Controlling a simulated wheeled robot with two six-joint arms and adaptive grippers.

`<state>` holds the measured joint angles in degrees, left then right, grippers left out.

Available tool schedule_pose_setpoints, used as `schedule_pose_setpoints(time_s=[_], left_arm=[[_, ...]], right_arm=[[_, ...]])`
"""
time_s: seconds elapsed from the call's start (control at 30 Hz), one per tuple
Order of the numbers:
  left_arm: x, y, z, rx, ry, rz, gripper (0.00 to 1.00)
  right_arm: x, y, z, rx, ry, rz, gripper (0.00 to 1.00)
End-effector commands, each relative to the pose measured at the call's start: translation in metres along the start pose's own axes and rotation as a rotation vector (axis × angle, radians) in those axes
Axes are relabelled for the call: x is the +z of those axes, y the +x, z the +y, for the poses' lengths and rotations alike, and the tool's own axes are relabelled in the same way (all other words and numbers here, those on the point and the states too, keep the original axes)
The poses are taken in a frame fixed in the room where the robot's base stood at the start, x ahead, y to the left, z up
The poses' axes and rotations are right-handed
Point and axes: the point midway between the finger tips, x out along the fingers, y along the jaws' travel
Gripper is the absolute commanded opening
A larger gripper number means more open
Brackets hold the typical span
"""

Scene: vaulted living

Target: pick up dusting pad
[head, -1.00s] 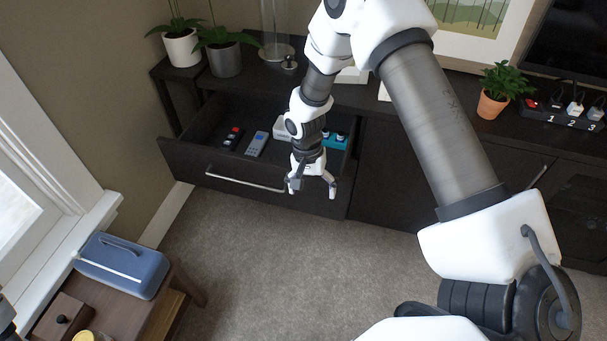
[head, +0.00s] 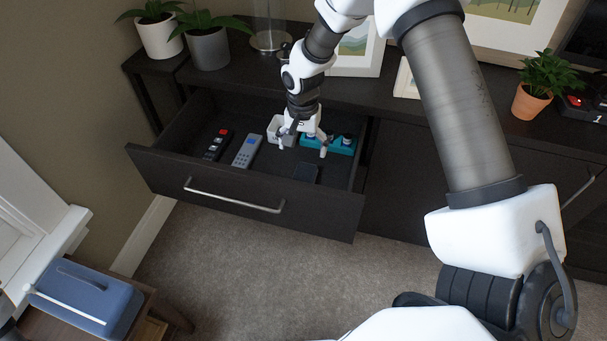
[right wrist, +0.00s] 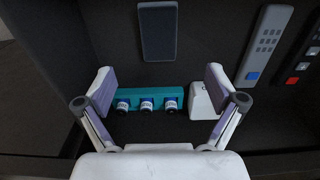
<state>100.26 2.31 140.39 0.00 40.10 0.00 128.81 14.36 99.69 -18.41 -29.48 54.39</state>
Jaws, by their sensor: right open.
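I cannot pick out a dusting pad for certain in either view. My right gripper (head: 303,147) is open and empty, pointing down over the right part of the open drawer (head: 240,196). In the right wrist view its spread fingers (right wrist: 160,88) lie either side of a teal holder (right wrist: 132,97) with several small capped bottles, with a white block (right wrist: 200,101) close to one finger. I cannot tell whether they touch. In the head view the white block (head: 274,127) and teal holder (head: 342,146) lie partly behind the gripper. My left gripper is not visible.
The drawer also holds a black remote (head: 216,145), a grey remote (head: 247,151) and a dark flat device (head: 306,172). Potted plants (head: 208,46) and picture frames (head: 357,55) stand on the cabinet top. A blue case (head: 85,297) sits at lower left.

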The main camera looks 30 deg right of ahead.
Motion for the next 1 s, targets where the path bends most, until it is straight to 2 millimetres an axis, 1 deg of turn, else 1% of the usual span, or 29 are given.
schedule_pose_setpoints(time_s=[0.03, 0.13, 0.27, 0.47, 0.57, 0.63, 0.7, 0.77, 0.93, 0.97, 1.0], left_arm=[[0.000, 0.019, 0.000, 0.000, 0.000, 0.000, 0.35], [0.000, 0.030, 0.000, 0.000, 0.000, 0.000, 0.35], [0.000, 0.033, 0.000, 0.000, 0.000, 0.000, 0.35], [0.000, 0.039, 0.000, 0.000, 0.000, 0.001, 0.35], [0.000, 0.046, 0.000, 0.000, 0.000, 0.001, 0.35], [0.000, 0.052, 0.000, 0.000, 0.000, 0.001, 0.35], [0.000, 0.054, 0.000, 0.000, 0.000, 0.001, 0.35], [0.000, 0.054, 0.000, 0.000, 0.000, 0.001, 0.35], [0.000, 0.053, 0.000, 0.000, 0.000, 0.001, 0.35], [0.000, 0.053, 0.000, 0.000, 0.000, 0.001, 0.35], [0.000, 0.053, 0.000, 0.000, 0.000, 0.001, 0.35]], right_arm=[[0.000, 0.019, 0.000, 0.000, 0.000, 0.000, 0.94], [0.000, 0.030, 0.000, 0.000, 0.000, 0.000, 0.94], [0.000, 0.038, 0.000, 0.001, 0.000, -0.001, 0.94], [0.000, 0.062, 0.001, 0.001, 0.000, -0.001, 0.94], [0.000, 0.079, 0.002, 0.001, 0.000, -0.002, 0.94], [0.000, 0.093, 0.003, 0.002, 0.000, -0.002, 0.94], [0.000, 0.103, 0.003, 0.001, 0.000, -0.001, 0.94], [0.000, 0.107, 0.003, 0.001, 0.000, -0.001, 0.94], [0.000, 0.107, 0.003, 0.000, 0.000, 0.000, 0.94], [0.000, 0.107, 0.003, 0.000, 0.000, 0.000, 0.90], [0.000, 0.107, 0.003, 0.000, 0.000, 0.000, 0.76]])
